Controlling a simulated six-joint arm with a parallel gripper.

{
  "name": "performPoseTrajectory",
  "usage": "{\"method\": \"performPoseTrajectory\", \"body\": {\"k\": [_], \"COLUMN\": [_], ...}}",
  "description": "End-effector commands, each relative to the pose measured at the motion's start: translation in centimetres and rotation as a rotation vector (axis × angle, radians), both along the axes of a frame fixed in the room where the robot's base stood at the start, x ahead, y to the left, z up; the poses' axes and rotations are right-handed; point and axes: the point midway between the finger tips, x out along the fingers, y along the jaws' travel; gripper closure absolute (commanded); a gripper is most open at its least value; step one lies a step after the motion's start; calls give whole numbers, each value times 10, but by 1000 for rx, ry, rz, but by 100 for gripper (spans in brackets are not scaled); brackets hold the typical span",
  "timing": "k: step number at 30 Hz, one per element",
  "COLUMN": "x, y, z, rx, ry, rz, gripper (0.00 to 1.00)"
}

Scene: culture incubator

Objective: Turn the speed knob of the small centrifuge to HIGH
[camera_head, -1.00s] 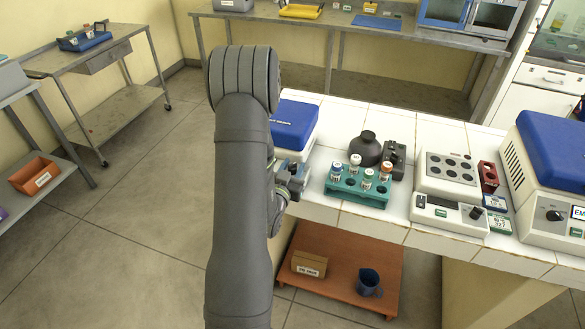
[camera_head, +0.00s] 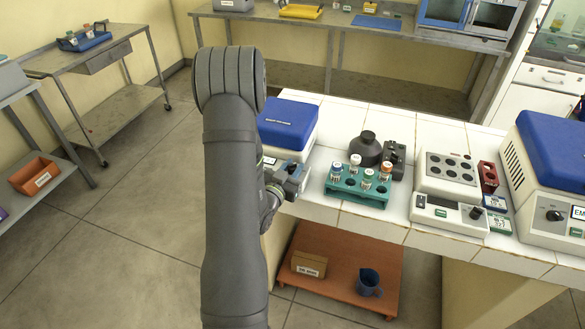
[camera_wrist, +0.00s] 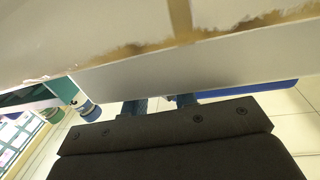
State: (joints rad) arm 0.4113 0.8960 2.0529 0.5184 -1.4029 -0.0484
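A small white machine with a blue lid (camera_head: 287,124) stands at the left end of the tiled bench; it looks like the small centrifuge. Its front and any speed knob are hidden behind my arm and gripper. My gripper (camera_head: 292,178) is at its front right corner, near the bench's front edge; I cannot tell whether it touches. In the wrist view two bluish fingertips (camera_wrist: 160,102) show past the dark gripper body with a gap between them and nothing held. A larger blue-lidded machine (camera_head: 535,195) with a black front knob (camera_head: 554,215) stands at the far right.
A teal rack (camera_head: 352,190) with several capped vials stands just right of my gripper. Behind it are a dark round bottle (camera_head: 366,150) and a black device (camera_head: 394,158). A white block heater (camera_head: 448,195) stands further right. An orange-brown shelf (camera_head: 335,270) lies below the bench.

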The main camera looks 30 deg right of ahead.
Motion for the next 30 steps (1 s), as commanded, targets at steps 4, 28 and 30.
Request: {"method": "performPoseTrajectory", "body": {"k": [4, 28, 30], "x": [0, -62, -70], "y": [0, 84, 95], "z": [0, -1, 0], "rx": [1, 0, 0], "ry": [1, 4, 4], "rz": [1, 7, 7], "gripper": [56, 56, 56]}}
